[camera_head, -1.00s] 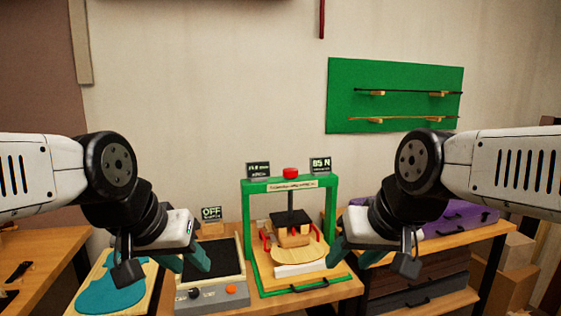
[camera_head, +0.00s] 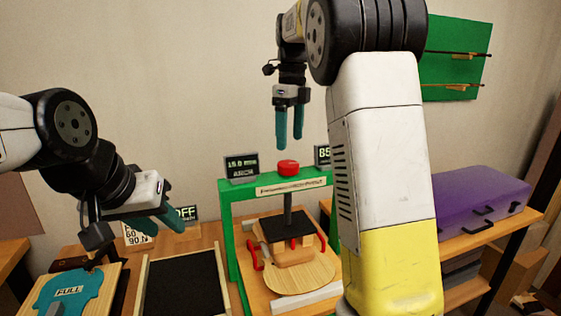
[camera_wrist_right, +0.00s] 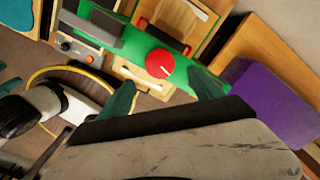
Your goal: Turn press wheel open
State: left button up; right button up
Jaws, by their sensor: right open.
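The press is a green frame (camera_head: 226,197) with a red wheel (camera_head: 288,167) on top of its crossbeam. A dark plate (camera_head: 286,226) on its screw sits above a wooden piece (camera_head: 301,275). My right gripper (camera_head: 289,145) points down above the wheel in the head view, open and empty, its teal fingers apart. The right wrist view shows the wheel (camera_wrist_right: 160,65) from above, with a clear gap between it and the fingers. My left gripper (camera_head: 165,228) is at the left, over the bench, its teal fingers apart and nothing between them.
Two small displays stand by the wheel, one at the left (camera_head: 241,167), one partly hidden by my right arm. A dark-topped box (camera_head: 181,284) and a teal template (camera_head: 66,290) lie left of the press. A purple case (camera_head: 482,204) stands at the right.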

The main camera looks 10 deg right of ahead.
aim_at(288, 163)
jog(key=shift+w+a+f+m, duration=0.15)
jog(key=shift+m, duration=0.15)
jog(key=shift+f, duration=0.4)
notch_tip(288, 163, down, 7)
jog(key=shift+r, duration=0.2)
jog(key=c, duration=1.4)
jog(key=shift+o, duration=0.2)
